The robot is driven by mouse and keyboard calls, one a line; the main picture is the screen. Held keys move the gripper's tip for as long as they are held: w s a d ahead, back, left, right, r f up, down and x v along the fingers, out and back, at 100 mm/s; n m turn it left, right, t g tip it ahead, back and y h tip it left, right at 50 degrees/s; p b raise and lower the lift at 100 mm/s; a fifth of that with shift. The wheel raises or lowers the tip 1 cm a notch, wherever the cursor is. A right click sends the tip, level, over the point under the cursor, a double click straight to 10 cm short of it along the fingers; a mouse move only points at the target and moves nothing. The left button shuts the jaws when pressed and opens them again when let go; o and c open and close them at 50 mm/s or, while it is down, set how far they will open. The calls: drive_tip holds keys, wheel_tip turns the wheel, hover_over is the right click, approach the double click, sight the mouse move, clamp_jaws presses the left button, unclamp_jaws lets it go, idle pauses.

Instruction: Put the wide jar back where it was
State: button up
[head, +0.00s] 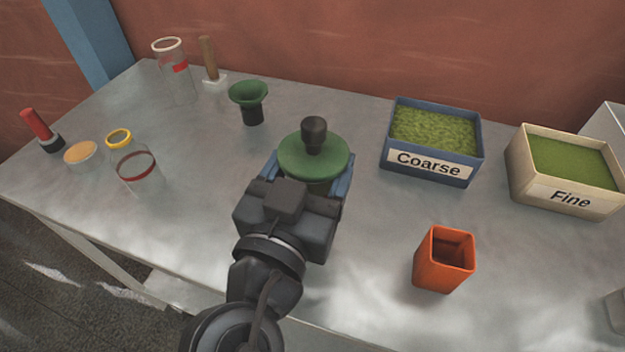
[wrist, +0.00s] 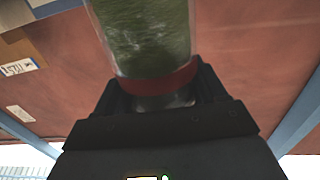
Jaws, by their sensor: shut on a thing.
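My gripper (head: 308,183) is shut on the wide jar, near the middle of the table. From above, a broad green lid (head: 302,157) with a dark knob covers most of the jar, so its body and base are hidden in the head view. In the wrist view, the clear jar (wrist: 145,40) holds green powder and has a red band. It sits between the fingers of my gripper (wrist: 165,92). I cannot tell whether its base touches the table.
A yellow-rimmed jar (head: 133,165), a cork-coloured disc (head: 80,153) and a red-handled tool (head: 38,127) stand left. Behind are a tall jar (head: 175,75), a wooden-handled tool (head: 209,62) and a green funnel (head: 249,95). Coarse (head: 430,166) and Fine (head: 567,197) bins and an orange cup (head: 440,268) stand right.

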drive_tip(key=shift+f+p, duration=0.35)
drive_tip(key=shift+f, duration=1.6)
drive_tip(key=shift+f, duration=0.2)
drive_tip(key=o, duration=1)
drive_tip(key=shift+r, duration=0.25)
drive_tip(key=b+v, duration=0.2)
drive_tip(key=v, duration=1)
drive_tip(key=shift+b, duration=0.4)
